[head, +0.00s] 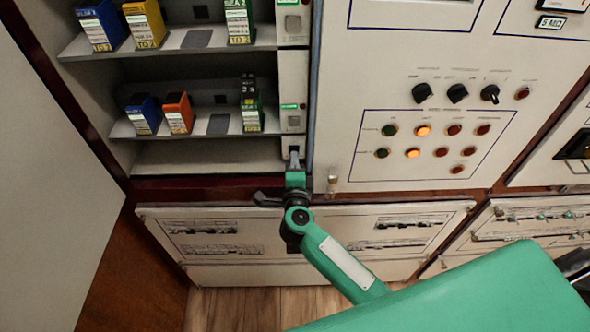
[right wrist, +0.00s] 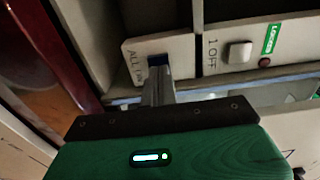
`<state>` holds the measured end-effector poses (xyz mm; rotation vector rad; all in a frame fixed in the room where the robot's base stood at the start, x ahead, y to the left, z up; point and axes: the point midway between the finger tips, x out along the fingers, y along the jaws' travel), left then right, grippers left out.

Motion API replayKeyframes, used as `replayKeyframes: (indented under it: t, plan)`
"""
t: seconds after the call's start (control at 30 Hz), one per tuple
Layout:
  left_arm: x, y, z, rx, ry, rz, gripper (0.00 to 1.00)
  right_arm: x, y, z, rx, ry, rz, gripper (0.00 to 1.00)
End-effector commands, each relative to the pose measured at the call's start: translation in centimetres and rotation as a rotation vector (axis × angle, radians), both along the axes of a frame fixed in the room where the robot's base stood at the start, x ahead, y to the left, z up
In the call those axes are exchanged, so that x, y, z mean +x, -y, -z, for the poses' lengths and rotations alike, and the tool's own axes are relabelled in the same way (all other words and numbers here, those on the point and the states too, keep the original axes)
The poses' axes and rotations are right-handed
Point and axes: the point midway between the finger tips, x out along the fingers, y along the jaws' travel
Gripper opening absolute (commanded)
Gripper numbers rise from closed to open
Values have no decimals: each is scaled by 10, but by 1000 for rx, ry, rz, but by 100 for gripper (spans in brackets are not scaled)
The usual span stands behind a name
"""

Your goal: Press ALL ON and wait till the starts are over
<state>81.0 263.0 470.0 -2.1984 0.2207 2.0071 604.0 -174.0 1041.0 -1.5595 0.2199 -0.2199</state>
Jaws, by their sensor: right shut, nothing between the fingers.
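The ALL ON plate (right wrist: 180,45) is a pale panel with dark lettering in the right wrist view. It also shows at the bottom of the narrow button column in the head view (head: 285,141). My right gripper (right wrist: 157,65) is shut and empty, its fingertips at the plate beside the lettering. They cover the spot where a button would be; I cannot tell whether one is pressed in. In the head view my right gripper (head: 294,158) reaches up to the column's lower end. My left gripper is out of view.
Above ALL ON is a white 1 OFF button (right wrist: 239,52) with a green label and a dark red lamp (right wrist: 264,62). Shelves hold a blue breaker (head: 143,114), an orange breaker (head: 178,112) and others. The right panel has knobs and lamps, two lit orange (head: 423,131).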

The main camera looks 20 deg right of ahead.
Motion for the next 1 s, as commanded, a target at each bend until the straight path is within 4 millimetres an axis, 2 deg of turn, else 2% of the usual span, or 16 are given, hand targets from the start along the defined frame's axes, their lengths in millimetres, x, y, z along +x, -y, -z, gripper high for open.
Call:
replayKeyframes:
  t: [0.13,0.53,0.73,1.0]
  plan:
    - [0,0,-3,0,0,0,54,8,2,0,-1,0,0,0]
    - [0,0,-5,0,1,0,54,10,3,0,0,0,0,0]
    - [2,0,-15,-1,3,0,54,25,7,-2,-1,-1,1,0]
    - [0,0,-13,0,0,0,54,27,9,-3,-1,5,2,0]
